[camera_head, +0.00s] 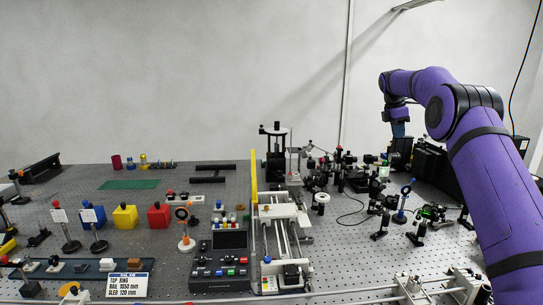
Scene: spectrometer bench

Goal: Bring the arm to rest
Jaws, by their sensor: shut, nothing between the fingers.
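My purple arm comes in from the right side of the camera_head view, bends at an elbow high up and reaches down at its far end. My gripper (400,152) hangs at that end, pointing down over the back right of the bench. It is shut and empty. Its fingers are small and dark against black equipment behind, so their exact height above the bench is hard to tell.
Below and left of my gripper stand crowded optical mounts (385,180). A black box (432,165) is close on its right. A rail stage (280,235), a control panel (222,262) and coloured blocks (124,216) fill the middle and left. A green mat (128,185) lies back left.

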